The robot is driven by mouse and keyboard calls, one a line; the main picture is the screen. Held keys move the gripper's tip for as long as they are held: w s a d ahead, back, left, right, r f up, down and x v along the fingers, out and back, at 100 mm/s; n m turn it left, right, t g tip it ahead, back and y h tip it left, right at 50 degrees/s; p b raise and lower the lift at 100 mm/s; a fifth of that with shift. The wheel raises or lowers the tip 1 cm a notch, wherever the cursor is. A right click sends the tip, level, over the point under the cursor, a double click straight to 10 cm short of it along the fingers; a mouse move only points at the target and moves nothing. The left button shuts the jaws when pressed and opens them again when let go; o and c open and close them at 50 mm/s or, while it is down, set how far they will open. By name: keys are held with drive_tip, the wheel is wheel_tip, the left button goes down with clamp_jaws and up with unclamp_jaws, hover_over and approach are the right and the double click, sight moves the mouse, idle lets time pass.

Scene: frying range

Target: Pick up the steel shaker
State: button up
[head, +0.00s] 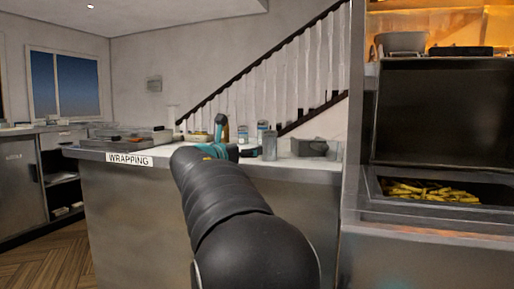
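The steel shaker (270,146) is most likely the plain grey metal cylinder standing upright on the counter marked WRAPPING, right of my arm's far end. My arm reaches forward over the counter's front edge. What seems to be my gripper (251,153) is a small dark shape just left of the shaker, low over the counter. Its fingers are too small and partly hidden by my arm, so I cannot tell whether it is open or touches the shaker.
The counter (315,163) also bears metal trays (118,136) at left, a bowl (198,137), several small containers behind the shaker and a grey box (309,147) at right. A fryer station with fries (430,190) stands at right.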

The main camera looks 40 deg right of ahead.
sight(266, 144)
drive_tip(key=x, duration=0.8)
drive_tip(key=shift+d+p, duration=0.1)
drive_tip(key=shift+p, duration=0.25)
drive_tip(key=shift+s+p+x, duration=0.1)
drive_tip(key=shift+s+x, duration=0.05)
drive_tip(key=shift+x, duration=0.7)
drive_tip(key=shift+s+p+x, duration=0.1)
drive_tip(key=shift+s+x, duration=0.05)
drive_tip(key=shift+x, duration=0.75)
drive_tip(key=shift+s+p+x, duration=0.1)
drive_tip(key=shift+s+x, duration=0.1)
drive_tip(key=shift+x, duration=0.65)
drive_tip(key=shift+d+r, duration=0.1)
drive_tip(key=c, duration=1.3)
